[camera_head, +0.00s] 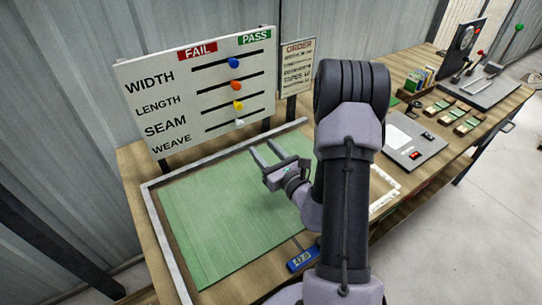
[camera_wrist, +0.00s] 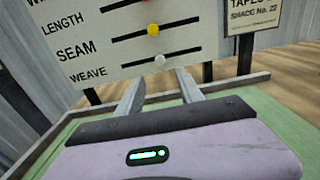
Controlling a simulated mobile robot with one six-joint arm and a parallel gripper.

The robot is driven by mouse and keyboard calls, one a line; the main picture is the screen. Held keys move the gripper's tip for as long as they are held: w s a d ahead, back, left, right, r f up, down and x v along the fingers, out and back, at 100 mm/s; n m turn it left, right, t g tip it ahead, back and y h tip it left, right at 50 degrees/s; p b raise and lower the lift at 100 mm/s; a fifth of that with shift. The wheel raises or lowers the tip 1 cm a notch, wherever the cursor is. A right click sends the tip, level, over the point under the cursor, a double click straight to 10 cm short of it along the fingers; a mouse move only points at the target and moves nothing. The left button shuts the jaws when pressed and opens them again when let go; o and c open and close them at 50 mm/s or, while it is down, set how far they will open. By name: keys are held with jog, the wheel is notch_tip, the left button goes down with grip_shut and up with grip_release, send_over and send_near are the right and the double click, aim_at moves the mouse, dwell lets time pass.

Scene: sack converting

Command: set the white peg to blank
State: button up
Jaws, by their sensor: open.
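The white peg (camera_head: 239,123) sits in the lowest slot, the WEAVE row, of the upright white board (camera_head: 160,118). It is near the middle of that slot, between the FAIL (camera_head: 197,51) and PASS (camera_head: 254,37) ends. In the wrist view the white peg (camera_wrist: 160,61) shows just beyond and between my two fingers. My gripper (camera_head: 262,147) is open and empty, in front of and below the board, over the green mat. It also shows in the wrist view (camera_wrist: 161,84), its fingers pointing at the board, apart from the peg.
Blue (camera_head: 234,64), orange (camera_head: 235,87) and yellow (camera_head: 238,105) pegs sit in the slots above. An order sign (camera_head: 297,66) stands right of the board. The green mat (camera_head: 215,225) is framed by a raised rim; a blue device (camera_head: 303,258) lies at its front.

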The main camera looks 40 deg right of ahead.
jog(key=s, duration=0.4)
jog(key=shift+s+a, duration=0.1)
jog(key=shift+s, duration=0.1)
